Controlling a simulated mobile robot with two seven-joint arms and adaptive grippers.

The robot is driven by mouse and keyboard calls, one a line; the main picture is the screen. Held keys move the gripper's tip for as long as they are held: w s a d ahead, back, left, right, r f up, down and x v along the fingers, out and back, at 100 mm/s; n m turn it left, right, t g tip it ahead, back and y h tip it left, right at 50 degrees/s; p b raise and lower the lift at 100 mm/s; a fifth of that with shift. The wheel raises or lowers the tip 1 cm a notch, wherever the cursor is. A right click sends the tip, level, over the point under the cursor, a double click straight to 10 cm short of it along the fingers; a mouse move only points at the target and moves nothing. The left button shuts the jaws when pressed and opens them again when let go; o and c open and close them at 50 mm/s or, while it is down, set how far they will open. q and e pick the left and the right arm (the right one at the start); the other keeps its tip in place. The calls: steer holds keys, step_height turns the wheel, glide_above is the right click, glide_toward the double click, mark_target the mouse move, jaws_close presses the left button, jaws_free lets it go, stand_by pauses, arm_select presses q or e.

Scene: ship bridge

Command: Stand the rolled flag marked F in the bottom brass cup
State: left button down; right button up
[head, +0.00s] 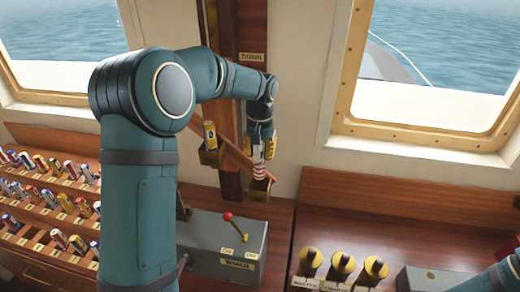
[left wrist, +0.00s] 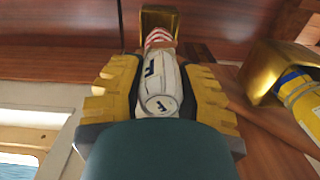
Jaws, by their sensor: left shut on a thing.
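My left gripper (head: 262,148) is shut on the rolled flag marked F (left wrist: 158,85), with a yellow pad on each side of it. The flag is white with a red-and-white striped end, which shows below the gripper in the head view (head: 259,172). It points down at the lower brass cup (head: 260,190), which also shows in the left wrist view (left wrist: 160,18). The striped end is at the cup's mouth; I cannot tell whether it is inside. My right gripper is out of view.
A higher brass cup (head: 208,158) to the left holds a yellow flag (head: 210,134). Below stands a grey winch box (head: 225,250) with a red-knobbed lever (head: 235,227). Several rolled flags fill the rack at left. Brass-topped knobs (head: 343,262) stand at lower right.

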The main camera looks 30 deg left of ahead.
mark_target(260, 171)
arm_select(q)
step_height(260, 171, down, 3)
steer(key=shift+r+b, duration=0.2)
steer(key=shift+b, duration=0.65)
steer(key=shift+w+f+b, duration=0.1)
steer(key=shift+f+b, duration=1.4)
steer(key=shift+f, duration=1.1)
steer(key=c, duration=0.6)
jaws_free()
step_height(260, 171, up, 12)
steer(key=shift+r, duration=0.1)
